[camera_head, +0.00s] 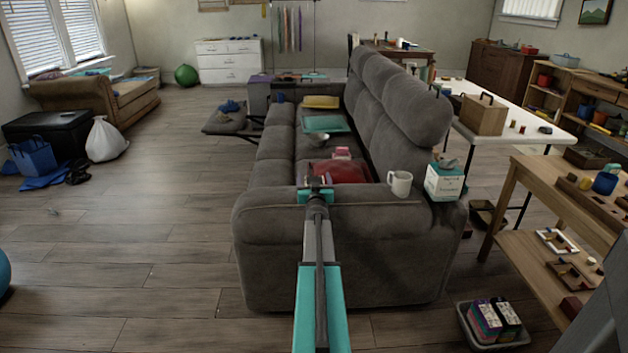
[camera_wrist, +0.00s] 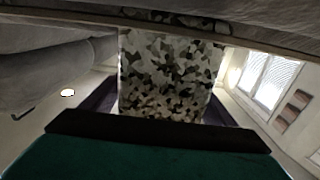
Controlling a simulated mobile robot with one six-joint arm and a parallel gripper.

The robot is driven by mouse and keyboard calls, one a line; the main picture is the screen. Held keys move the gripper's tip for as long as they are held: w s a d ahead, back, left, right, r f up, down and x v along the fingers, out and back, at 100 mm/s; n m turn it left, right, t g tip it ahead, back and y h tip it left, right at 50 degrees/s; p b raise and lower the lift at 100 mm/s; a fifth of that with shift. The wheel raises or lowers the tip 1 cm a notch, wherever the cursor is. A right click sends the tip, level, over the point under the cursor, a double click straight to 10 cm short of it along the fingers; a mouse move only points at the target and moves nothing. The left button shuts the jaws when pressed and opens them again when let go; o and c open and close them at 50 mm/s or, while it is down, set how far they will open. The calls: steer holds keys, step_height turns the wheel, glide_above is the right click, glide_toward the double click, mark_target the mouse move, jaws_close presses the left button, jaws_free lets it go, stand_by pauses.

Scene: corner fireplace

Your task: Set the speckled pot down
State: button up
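The speckled pot, with black, grey and cream patches, fills the middle of the wrist view (camera_wrist: 172,70). Its lower end there is cut off by the dark edge of my gripper's teal body. Dark finger shapes flank the pot on both sides, and my gripper (camera_head: 319,183) appears shut on it; the finger contact itself is not clear. In the head view my gripper is over the near arm of the grey sofa (camera_head: 265,220), and the pot is too small and dark to make out clearly. Whether it touches the sofa cannot be told.
A white mug (camera_head: 400,183) and a white-and-teal box (camera_head: 444,182) stand right of my gripper on the sofa. A red cushion (camera_head: 341,171) and a small bowl (camera_head: 318,139) lie beyond. A wooden bench (camera_head: 530,195) stands right. The floor at left is mostly clear.

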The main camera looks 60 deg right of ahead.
steer(key=shift+r, duration=0.15)
steer(key=shift+r, duration=0.1)
steer(key=shift+v, duration=6)
